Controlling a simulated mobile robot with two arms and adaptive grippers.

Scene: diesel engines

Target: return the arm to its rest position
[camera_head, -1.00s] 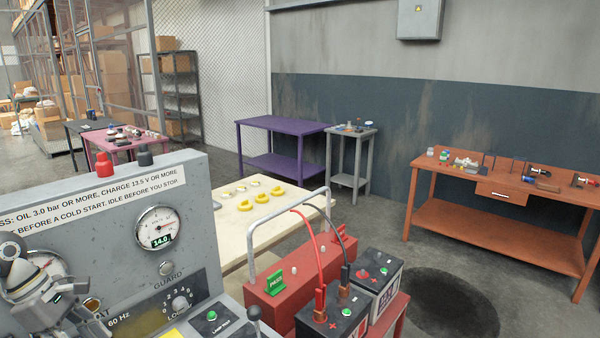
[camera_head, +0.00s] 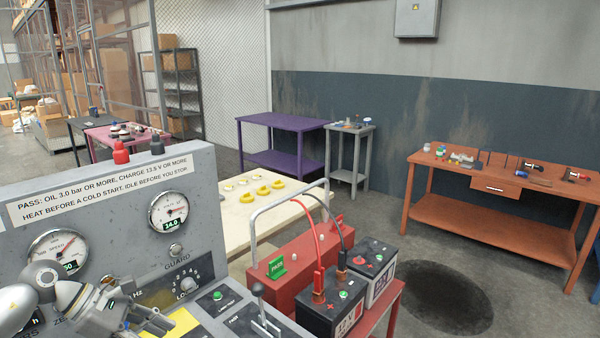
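My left arm comes in at the lower left. Its grey gripper (camera_head: 158,322) is in front of the lower part of the grey control panel (camera_head: 120,220). It hides part of the panel's lower edge and labels. I see nothing held in it, but its fingers are small and overlapping, so I cannot tell whether it is open or shut. My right gripper is not in view.
The panel has a speed gauge (camera_head: 58,252), a charge gauge (camera_head: 168,211) and a load knob (camera_head: 187,284). A lever (camera_head: 262,308) stands right of the gripper. A red charger (camera_head: 300,262) with cables and batteries (camera_head: 332,305) are further right. Open floor lies beyond.

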